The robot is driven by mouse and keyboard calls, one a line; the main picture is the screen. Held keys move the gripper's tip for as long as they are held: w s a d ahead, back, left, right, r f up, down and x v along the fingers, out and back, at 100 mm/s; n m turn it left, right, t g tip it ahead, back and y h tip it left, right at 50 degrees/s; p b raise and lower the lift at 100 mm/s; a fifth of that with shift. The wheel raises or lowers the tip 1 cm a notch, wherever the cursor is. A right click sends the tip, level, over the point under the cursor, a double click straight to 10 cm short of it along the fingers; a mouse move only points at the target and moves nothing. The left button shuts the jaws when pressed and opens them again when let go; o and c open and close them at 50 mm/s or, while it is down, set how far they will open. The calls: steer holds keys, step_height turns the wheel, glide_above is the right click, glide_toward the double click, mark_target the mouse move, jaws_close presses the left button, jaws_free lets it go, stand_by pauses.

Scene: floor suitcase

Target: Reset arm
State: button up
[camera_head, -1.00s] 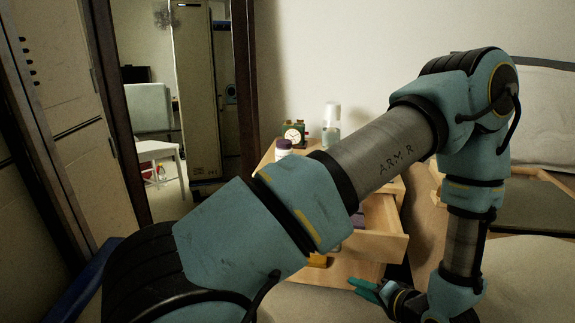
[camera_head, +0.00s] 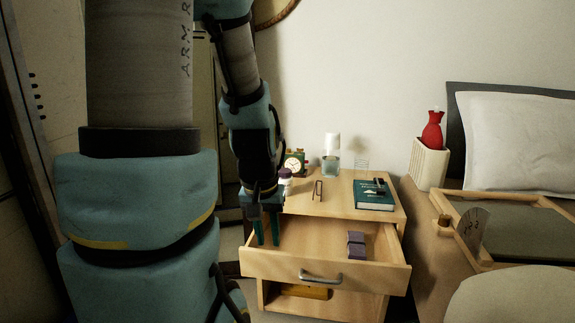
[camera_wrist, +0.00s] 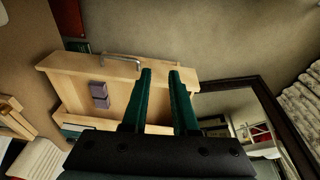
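My gripper (camera_head: 266,232) points down over the left part of the open drawer (camera_head: 384,257) of a wooden nightstand in the head view. Its two green fingers are apart with nothing between them. In the wrist view the open fingers (camera_wrist: 160,85) stand in front of the drawer front (camera_wrist: 75,66). A small purple item (camera_head: 356,244) lies inside the drawer; it also shows in the wrist view (camera_wrist: 99,95). My arm rises on the left side of the head view.
On the nightstand top (camera_head: 335,203) are a clock (camera_head: 294,165), a white-capped bottle (camera_head: 331,158), a purple-lidded jar (camera_head: 285,177) and a teal book (camera_head: 374,196). A yellow item (camera_head: 306,292) lies in the lower shelf.

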step_height(320, 180, up, 22)
steer(key=s+a+p, duration=0.1)
steer(key=a+p, duration=0.1)
steer(key=p, duration=1.9)
steer(key=shift+s+a, duration=0.25)
steer(key=shift+s, duration=0.1)
